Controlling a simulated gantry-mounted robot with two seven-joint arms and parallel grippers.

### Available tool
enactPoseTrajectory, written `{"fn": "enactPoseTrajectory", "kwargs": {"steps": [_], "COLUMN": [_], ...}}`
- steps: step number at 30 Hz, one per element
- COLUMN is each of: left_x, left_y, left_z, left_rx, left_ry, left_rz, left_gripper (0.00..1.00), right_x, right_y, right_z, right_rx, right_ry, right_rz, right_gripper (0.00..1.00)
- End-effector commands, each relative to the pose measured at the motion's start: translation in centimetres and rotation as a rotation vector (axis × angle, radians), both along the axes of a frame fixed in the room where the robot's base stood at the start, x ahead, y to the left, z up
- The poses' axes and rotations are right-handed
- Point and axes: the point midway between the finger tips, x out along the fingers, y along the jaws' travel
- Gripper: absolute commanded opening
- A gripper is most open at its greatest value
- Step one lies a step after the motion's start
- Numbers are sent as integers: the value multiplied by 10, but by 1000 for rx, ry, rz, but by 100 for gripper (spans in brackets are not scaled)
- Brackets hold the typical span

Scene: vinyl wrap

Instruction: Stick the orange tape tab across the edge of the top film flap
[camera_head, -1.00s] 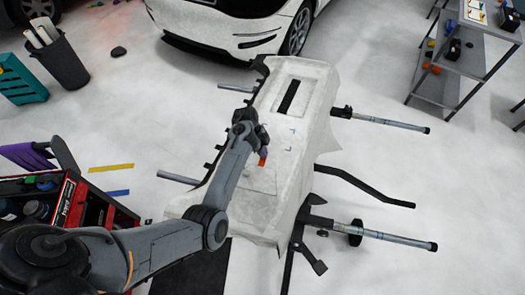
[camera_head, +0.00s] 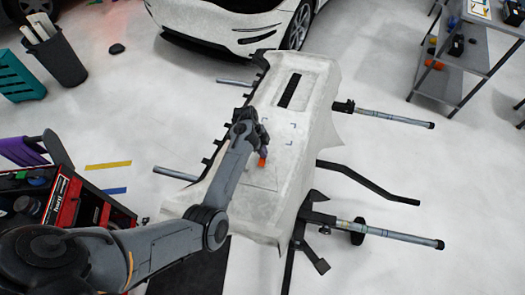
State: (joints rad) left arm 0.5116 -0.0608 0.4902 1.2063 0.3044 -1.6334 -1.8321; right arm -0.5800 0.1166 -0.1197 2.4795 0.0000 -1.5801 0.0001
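A car bumper covered in pale film (camera_head: 296,150) lies on a stand in the middle of the view. My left gripper (camera_head: 263,154) is over the bumper's middle, pointing down and to the right. A small orange tab (camera_head: 262,162) shows at its fingertips, just above or touching the film. The fingers are small and partly hidden by my arm, so I cannot tell if they are shut on the tab. Faint creases that may be the film flap show below the tab. My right gripper is not in view.
The stand's bars (camera_head: 388,118) stick out to the right of the bumper. A red tool cart (camera_head: 92,208) stands at lower left. A metal shelf (camera_head: 456,75) stands at upper right, and a white car (camera_head: 235,30) is behind.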

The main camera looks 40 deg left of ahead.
Motion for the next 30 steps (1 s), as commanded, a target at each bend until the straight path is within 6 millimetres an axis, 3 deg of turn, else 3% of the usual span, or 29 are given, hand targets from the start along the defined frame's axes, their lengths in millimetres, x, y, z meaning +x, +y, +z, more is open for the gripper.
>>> {"fn": "enactPoseTrajectory", "kwargs": {"steps": [30], "left_x": [0], "left_y": [0], "left_z": [-10], "left_rx": [0], "left_ry": [0], "left_rz": [0], "left_gripper": [0], "right_x": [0], "right_y": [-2], "right_z": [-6], "right_rx": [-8], "right_ry": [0], "right_rz": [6], "right_gripper": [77]}}
